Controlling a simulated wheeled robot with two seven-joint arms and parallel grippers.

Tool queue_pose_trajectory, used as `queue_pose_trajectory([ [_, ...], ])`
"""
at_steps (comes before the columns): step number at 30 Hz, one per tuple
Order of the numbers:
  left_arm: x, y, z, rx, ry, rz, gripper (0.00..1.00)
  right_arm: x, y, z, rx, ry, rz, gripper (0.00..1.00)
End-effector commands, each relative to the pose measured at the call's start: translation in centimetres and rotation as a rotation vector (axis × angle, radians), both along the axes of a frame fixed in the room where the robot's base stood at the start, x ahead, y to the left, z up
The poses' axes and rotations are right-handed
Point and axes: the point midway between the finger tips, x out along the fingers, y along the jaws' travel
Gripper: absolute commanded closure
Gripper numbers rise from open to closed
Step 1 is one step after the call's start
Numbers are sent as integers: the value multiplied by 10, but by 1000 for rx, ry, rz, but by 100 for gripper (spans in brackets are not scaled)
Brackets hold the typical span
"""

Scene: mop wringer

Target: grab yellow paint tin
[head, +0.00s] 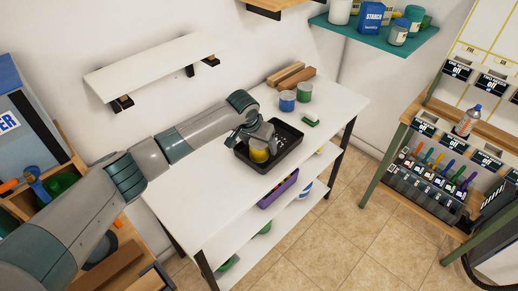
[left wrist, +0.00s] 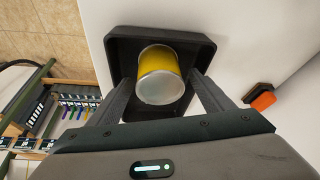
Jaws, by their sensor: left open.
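The yellow paint tin (head: 259,155) sits in a black tray (head: 290,146) on the white table, partly hidden by my left gripper in the head view. In the left wrist view the yellow tin (left wrist: 158,70) shows a pale grey end toward the camera. My left gripper (head: 257,142) is over the tray at the tin. In the left wrist view its open fingers (left wrist: 160,88) lie on either side of the tin, with some space visible between tin and fingers. My right gripper is not in view.
A blue tin (head: 287,101), a grey-green tin (head: 304,92) and a green block (head: 310,121) stand behind the tray on the table. Wooden blocks (head: 287,76) lie at the back. An empty white wall shelf (head: 155,66) hangs above and left of the table.

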Motion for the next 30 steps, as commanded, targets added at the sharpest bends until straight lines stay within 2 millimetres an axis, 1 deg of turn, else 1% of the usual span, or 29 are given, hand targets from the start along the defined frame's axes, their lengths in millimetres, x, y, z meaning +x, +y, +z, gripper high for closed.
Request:
queue_pose_trajectory([
  [3, 0, 0, 0, 0, 0, 0, 26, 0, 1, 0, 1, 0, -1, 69],
  [4, 0, 0, 0, 0, 0, 0, 31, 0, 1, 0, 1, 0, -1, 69],
  [5, 0, 0, 0, 0, 0, 0, 38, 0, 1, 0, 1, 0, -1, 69],
  [6, 0, 0, 0, 0, 0, 0, 48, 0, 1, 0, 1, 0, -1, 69],
  [8, 0, 0, 0, 0, 0, 0, 62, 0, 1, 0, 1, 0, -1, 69],
  [9, 0, 0, 0, 0, 0, 0, 72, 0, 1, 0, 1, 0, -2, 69],
  [10, 0, 0, 0, 0, 0, 0, 76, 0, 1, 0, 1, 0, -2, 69],
  [19, 0, 0, 2, 0, -1, 0, 76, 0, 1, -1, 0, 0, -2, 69],
  [23, 1, 0, 7, -2, -1, 0, 76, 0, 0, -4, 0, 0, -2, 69],
  [26, 1, 0, 16, -3, -2, 1, 76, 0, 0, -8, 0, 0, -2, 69],
  [30, 1, -1, 36, -3, -4, 1, 76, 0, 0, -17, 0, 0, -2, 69],
])
